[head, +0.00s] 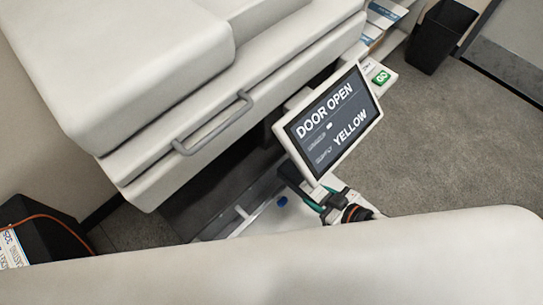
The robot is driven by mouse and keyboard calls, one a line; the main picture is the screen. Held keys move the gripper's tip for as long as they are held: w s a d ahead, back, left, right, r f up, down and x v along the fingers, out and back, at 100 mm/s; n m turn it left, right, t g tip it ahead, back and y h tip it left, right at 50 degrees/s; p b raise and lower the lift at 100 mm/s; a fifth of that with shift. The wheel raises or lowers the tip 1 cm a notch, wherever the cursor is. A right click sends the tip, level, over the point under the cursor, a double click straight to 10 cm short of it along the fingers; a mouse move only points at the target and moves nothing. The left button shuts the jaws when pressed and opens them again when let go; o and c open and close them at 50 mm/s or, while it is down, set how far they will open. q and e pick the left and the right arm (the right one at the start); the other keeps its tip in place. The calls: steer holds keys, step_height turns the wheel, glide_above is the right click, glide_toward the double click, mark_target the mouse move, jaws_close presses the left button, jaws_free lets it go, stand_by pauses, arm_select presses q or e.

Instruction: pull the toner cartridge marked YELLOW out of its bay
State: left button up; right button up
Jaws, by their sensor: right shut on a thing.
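My right gripper (322,203) is low in the middle of the head view, just below the printer's display, and is partly hidden. It is shut on a dark piece (292,177) that looks like the end of a toner cartridge. No YELLOW marking shows on that piece, and its bay is hidden. The tilted display (335,120) reads DOOR OPEN and YELLOW. A pale open door or tray (240,222) with a small blue part (282,201) lies left of the gripper. My left gripper is not in view.
The large white machine body (150,60) with a grey bar handle (213,123) fills the upper left. A black bin (442,38) stands at the upper right. A dark box (38,226) is at the lower left. Grey carpet (450,140) is clear on the right.

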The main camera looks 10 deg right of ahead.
mark_target(327, 202)
steer(key=shift+p+v, duration=1.95)
steer(key=shift+v, duration=0.95)
steer(key=shift+a, duration=0.1)
